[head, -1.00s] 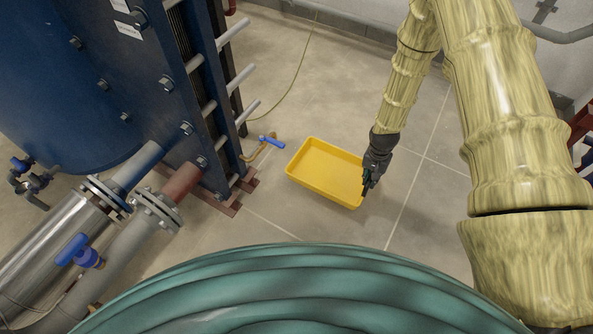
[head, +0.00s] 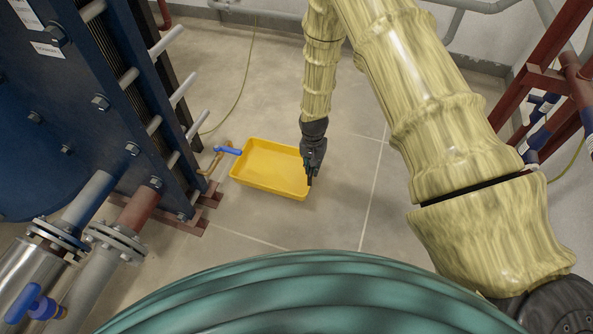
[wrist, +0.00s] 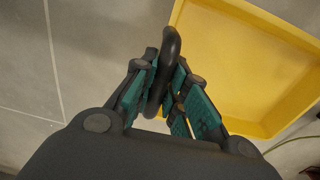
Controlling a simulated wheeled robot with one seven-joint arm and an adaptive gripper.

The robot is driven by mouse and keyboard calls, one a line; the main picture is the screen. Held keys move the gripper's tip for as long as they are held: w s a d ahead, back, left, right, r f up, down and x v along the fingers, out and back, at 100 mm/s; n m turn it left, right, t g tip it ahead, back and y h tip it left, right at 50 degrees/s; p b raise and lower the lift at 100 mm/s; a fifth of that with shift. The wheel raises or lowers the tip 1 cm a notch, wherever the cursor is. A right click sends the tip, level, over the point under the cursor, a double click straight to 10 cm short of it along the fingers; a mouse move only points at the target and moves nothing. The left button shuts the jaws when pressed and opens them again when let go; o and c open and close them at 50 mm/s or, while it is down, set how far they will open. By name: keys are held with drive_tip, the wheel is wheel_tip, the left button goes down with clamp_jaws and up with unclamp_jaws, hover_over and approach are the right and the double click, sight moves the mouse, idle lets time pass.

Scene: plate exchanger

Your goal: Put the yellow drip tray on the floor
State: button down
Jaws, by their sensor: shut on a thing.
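The yellow drip tray (head: 268,165) is a shallow rectangular pan, open side up, over the grey floor beside the blue plate exchanger. My gripper (head: 310,180) is at the tray's right edge. In the wrist view, my gripper (wrist: 160,80) is shut on a dark, rounded handle (wrist: 168,50) at the tray's side. The tray's yellow interior (wrist: 240,60) fills the upper right of that view. The handle's joint with the tray is not clear. I cannot tell whether the tray's underside touches the floor or hangs a little above it.
The blue plate exchanger (head: 70,110) stands at left, with metal bars and a red-brown foot. A blue-handled valve (head: 228,150) is close to the tray's left corner. A hose or cable (head: 243,80) lies behind. Floor right of the tray (head: 400,200) is clear. A dark red frame (head: 540,80) stands at right.

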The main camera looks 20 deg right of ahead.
drive_tip(key=b, duration=0.2)
hover_over(297, 178)
drive_tip(key=shift+f+b, duration=1.4)
drive_tip(key=shift+f, duration=0.35)
drive_tip(key=c, duration=1.4)
unclamp_jaws()
drive_tip(key=shift+c, duration=0.2)
drive_tip(key=shift+r, duration=0.1)
wheel_tip(297, 178, up, 12)
drive_tip(key=p, duration=0.6)
drive_tip(key=shift+a+p, duration=0.25)
drive_tip(key=shift+p, duration=0.05)
